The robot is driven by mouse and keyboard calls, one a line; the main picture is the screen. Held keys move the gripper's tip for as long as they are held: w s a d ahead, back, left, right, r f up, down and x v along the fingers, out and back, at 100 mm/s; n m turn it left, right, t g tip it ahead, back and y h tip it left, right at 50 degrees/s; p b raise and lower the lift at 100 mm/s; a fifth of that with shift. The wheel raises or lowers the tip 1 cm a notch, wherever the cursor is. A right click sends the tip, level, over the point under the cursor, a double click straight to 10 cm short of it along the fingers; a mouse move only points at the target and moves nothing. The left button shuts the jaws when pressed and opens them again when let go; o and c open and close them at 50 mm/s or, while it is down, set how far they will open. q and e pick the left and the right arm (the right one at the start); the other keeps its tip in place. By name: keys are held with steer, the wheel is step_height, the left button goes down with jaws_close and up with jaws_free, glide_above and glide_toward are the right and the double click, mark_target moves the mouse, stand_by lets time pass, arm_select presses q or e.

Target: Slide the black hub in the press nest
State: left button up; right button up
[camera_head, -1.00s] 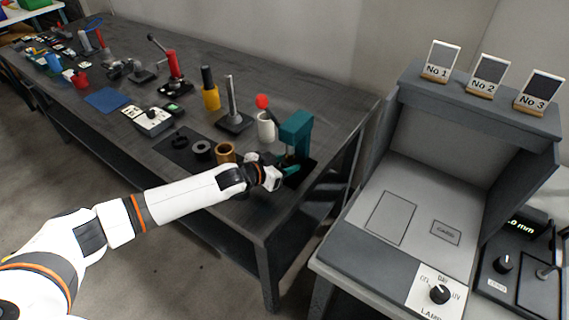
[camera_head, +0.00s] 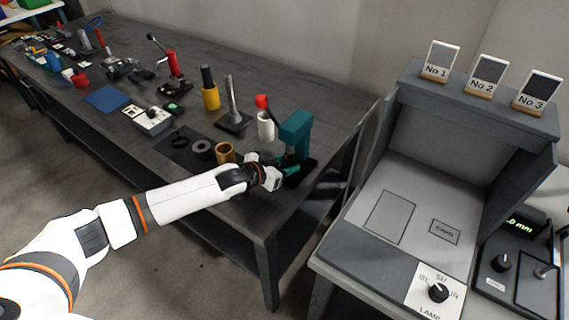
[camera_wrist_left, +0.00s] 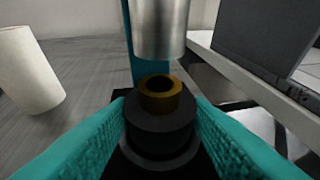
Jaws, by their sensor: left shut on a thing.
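The teal press (camera_head: 296,130) stands at the near right end of the long bench, with a red-knobbed lever. My left gripper (camera_wrist_left: 160,130) is shut on the black hub (camera_wrist_left: 158,143), with a teal finger on each side. A bronze ring (camera_wrist_left: 160,92) sits on top of the hub, below the silver press ram (camera_wrist_left: 158,30), with a small gap between them. The hub is over the dark press base (camera_wrist_left: 120,105); whether it is seated in the nest is hidden. In the head view my left gripper (camera_head: 288,166) is at the press front. My right gripper is out of view.
A white cylinder (camera_head: 265,126) stands left of the press. A dark mat (camera_head: 172,152) holds a grey ring (camera_head: 202,150) and a brass ring (camera_head: 225,152). A steel post (camera_head: 230,98) and yellow tool (camera_head: 210,95) stand behind. A grey booth (camera_head: 420,205) is at right.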

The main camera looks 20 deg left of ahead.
arm_select(q)
steer(key=shift+f, duration=0.35)
steer(key=o, duration=1.1)
steer(key=shift+s+f, duration=0.1)
steer(key=shift+o, duration=0.2)
steer(key=shift+s+a, duration=0.1)
